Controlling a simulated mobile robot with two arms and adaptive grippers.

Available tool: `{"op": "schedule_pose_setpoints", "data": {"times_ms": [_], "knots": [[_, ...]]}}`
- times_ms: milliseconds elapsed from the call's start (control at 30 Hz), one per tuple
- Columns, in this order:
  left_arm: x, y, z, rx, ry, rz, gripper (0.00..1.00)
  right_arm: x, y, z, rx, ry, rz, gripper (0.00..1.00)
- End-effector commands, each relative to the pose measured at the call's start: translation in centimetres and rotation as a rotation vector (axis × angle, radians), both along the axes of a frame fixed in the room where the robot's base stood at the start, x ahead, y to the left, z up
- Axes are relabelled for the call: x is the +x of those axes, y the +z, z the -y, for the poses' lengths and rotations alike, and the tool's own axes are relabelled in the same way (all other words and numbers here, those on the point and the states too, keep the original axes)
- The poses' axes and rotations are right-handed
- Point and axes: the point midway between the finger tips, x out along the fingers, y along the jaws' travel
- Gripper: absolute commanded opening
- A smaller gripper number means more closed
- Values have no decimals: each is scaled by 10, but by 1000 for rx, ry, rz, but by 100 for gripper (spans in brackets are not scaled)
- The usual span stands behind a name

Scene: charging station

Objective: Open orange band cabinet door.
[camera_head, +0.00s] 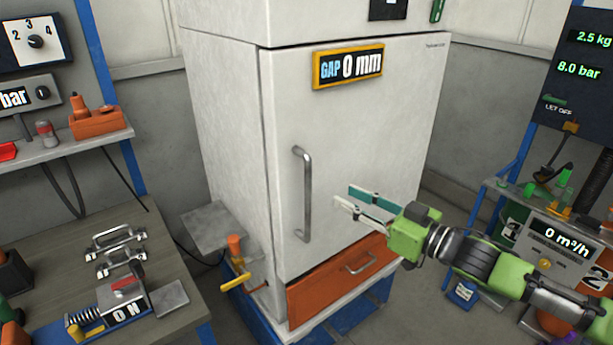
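The tall white cabinet (222,140) stands in the middle, with its door (380,140) closed flush in the frame. A sign on the door reads "GAP 0 mm" (348,66). A vertical metal bar handle (303,195) is on the door's left side. An orange band (325,296) with its own small handle (358,264) runs below the door. My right gripper (345,196) comes from the right. Its two fingers are apart, with nothing between them, in front of the door and right of the vertical handle, not touching it. My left gripper is not in view.
A workbench (175,250) with metal handles (120,250) and an "ON" switch box (125,308) stands at left. A yellow-and-orange valve (235,265) sticks out at the cabinet's lower left. A bench with a "0 m³/h" gauge (567,236) stands at right.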

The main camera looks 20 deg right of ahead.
Motion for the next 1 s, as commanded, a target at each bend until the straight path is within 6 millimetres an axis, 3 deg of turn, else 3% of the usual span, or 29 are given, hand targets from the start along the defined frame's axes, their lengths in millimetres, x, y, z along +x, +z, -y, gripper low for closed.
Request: {"op": "schedule_pose_setpoints", "data": {"times_ms": [1000], "knots": [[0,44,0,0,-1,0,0,103,2,-63,-3,1,2,28]]}}
